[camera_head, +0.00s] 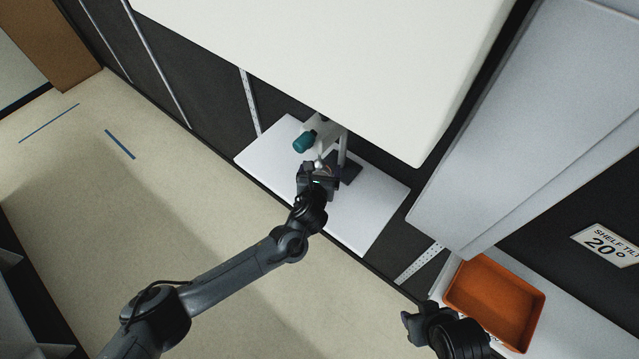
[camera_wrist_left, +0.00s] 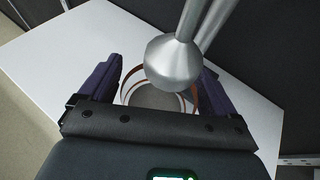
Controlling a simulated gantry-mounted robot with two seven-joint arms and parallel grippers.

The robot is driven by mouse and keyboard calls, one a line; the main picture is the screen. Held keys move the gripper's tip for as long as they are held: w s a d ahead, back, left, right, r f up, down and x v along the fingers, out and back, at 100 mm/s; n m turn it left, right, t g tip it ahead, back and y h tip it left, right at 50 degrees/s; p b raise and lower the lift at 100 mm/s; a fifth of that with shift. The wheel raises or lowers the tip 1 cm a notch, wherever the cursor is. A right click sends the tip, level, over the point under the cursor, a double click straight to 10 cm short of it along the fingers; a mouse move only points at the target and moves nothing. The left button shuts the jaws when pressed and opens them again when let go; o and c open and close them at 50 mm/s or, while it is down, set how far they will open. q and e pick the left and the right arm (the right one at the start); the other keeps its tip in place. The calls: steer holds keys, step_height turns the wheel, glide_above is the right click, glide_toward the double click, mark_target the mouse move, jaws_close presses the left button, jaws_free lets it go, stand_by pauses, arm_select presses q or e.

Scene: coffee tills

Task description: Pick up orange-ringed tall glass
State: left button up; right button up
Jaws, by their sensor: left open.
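The orange-ringed glass (camera_wrist_left: 130,83) shows in the left wrist view as a clear round rim with orange-brown bands. A metal spout hangs in front of it and hides part of it. My left gripper (camera_head: 319,172) is open, with one finger on each side of the glass; it also shows in the left wrist view (camera_wrist_left: 158,72). I cannot tell whether the fingers touch the glass. In the head view the gripper largely hides the glass. My right arm's end (camera_head: 440,328) is at the lower right, and its jaws cannot be made out.
The metal spout (camera_wrist_left: 175,62) reaches down between my left fingers. A teal-ended fixture (camera_head: 304,142) stands close by on the white shelf (camera_head: 372,228). A large white panel (camera_head: 350,60) overhangs it. An orange tray (camera_head: 495,300) sits at the lower right.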

arm_select(q)
steer(key=c, duration=1.4)
jaws_close()
steer(key=shift+r, duration=0.15)
